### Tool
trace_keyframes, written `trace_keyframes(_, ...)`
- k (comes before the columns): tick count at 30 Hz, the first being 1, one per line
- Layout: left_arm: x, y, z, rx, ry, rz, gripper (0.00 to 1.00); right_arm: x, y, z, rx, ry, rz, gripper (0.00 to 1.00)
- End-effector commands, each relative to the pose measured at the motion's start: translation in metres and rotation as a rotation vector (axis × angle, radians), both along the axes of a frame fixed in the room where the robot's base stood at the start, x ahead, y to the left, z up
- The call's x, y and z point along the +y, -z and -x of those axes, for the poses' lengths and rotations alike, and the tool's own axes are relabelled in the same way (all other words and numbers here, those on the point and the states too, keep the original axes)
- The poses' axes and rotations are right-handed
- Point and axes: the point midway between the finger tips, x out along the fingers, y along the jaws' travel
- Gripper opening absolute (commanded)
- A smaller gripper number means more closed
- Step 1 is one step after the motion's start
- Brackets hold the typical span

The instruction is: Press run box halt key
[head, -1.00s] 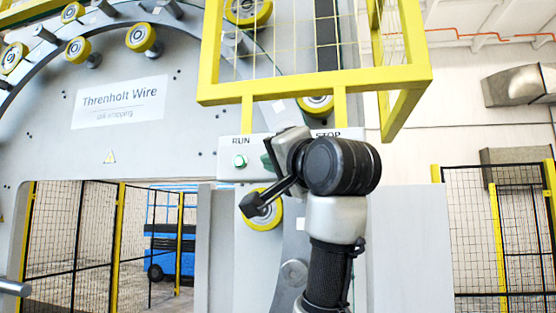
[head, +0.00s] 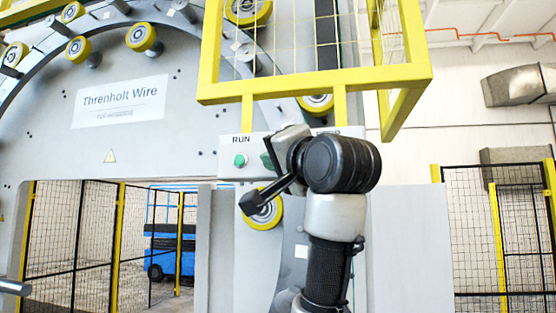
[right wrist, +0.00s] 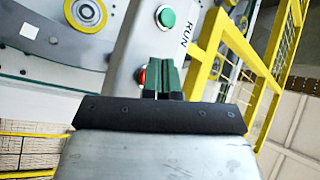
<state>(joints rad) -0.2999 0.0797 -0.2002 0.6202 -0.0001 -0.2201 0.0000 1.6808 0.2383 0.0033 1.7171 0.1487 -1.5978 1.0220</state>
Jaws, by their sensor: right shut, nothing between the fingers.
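The run box (head: 228,170) is a light grey panel on the machine front. Its green RUN key (head: 240,160) shows in the head view; the key under the STOP label is hidden behind my right gripper (head: 268,160). In the right wrist view the green key (right wrist: 165,17) is at the top, and a red key (right wrist: 142,76) shows partly beside the left edge of my green fingertips (right wrist: 164,75). The fingers are shut and empty, in front of the box near the red key. I cannot tell whether they touch it. My left gripper is not in view.
A yellow guard frame (head: 315,84) hangs just above the box and juts out at right. Rollers (head: 262,210) sit around the large ring of the machine. Mesh fences (head: 500,220) and a blue lift (head: 170,245) stand behind.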

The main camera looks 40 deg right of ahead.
Motion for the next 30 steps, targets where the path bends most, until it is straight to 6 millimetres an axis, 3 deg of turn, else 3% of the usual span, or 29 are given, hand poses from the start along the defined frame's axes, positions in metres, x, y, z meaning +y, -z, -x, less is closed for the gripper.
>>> trace_keyframes(16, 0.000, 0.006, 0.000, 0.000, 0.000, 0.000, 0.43, 0.010, 0.001, 0.008, -0.002, -0.001, 0.000, 0.00)
trace_keyframes(30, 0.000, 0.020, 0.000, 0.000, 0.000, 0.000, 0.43, 0.043, 0.001, 0.037, -0.002, -0.001, 0.002, 0.00)
